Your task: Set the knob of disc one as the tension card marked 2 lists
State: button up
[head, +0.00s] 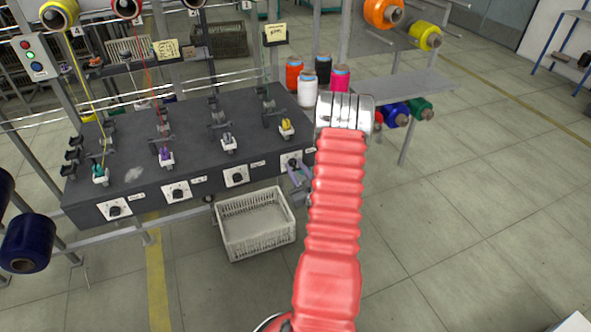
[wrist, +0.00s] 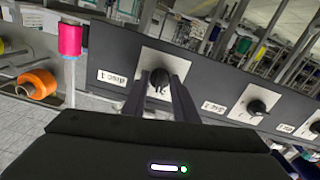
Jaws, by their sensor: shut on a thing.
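The knob of disc one (wrist: 159,79) is black and sits on a pale square plate on the dark panel front. An upside-down label reading DISC 1 (wrist: 111,77) is beside it in the wrist view. My gripper (wrist: 160,84) is shut on this knob, one finger on each side. In the head view my gripper (head: 297,172) is at the rightmost knob plate (head: 289,161), partly hidden by my red arm. Two yellowish cards, one at the left (head: 165,49) and one at the right (head: 275,33), stand behind the machine; their writing is too small to read.
More dial knobs line the panel, the nearest being a second knob (wrist: 257,107). A white crate (head: 256,243) is below the panel. Thread cones, including a pink one (head: 341,78), stand close behind my arm.

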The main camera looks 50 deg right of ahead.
jog(key=shift+n, duration=2)
jog(key=shift+a, duration=0.1)
jog(key=o, duration=1.1)
jog(key=shift+c, duration=0.2)
jog(key=v, duration=1.3)
jog(key=shift+s+a, duration=0.15)
jog(key=shift+s, duration=0.15)
jog(key=shift+f, duration=0.2)
